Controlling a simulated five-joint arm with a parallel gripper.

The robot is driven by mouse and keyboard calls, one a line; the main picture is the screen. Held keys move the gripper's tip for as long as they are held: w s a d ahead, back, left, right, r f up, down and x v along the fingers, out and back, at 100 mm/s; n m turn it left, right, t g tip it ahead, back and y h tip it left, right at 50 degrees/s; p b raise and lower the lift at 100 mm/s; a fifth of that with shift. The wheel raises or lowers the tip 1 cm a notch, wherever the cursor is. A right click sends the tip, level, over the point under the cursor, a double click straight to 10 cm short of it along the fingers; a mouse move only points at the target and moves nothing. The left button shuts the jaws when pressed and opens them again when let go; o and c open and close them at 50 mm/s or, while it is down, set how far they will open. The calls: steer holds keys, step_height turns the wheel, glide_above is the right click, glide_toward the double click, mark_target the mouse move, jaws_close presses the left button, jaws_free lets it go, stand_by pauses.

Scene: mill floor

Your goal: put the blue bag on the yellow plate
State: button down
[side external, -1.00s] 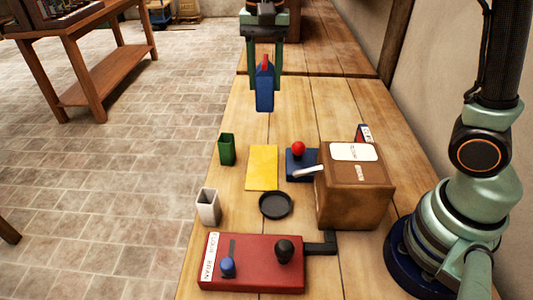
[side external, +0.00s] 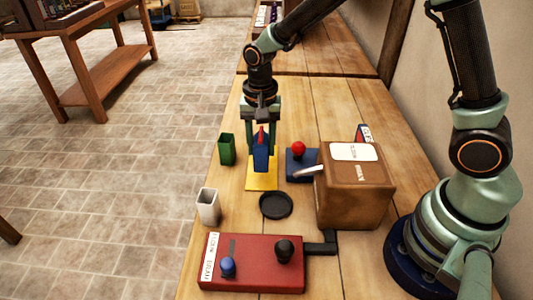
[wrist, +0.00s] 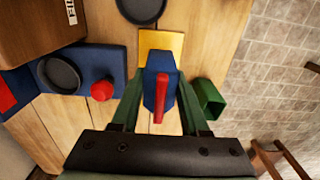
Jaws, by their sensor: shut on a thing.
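My gripper (side external: 261,150) is shut on the blue bag (side external: 261,160), which has a red strip on its top. The bag is upright between the fingers, over the yellow plate (side external: 262,184) in the side view. In the wrist view the bag (wrist: 150,88) hides part of the yellow plate (wrist: 160,40). The plate is a flat yellow rectangle on the wooden table. I cannot tell whether the bag touches the plate or hangs just above it.
A green open container (side external: 227,149) stands left of the plate, a white one (side external: 208,206) nearer. A black dish (side external: 276,205), a blue box with a red knob (side external: 299,150) and a brown box (side external: 355,195) lie right. A red panel (side external: 251,263) is in front.

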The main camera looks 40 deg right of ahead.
mark_target(262, 157)
steer(key=shift+f, duration=1.75)
steer(key=shift+f, duration=0.15)
steer(key=shift+c, duration=2.1)
jaws_free()
step_height(262, 157, up, 12)
steer(key=shift+r, duration=0.1)
steer(key=s+d+r+n+t, duration=0.5)
steer(key=s+d+r+n, duration=0.3)
steer(key=s, duration=0.3)
steer(key=shift+s+d+r+n+t, duration=0.15)
steer(key=shift+d+n+t, duration=0.15)
steer(key=shift+d+n, duration=0.25)
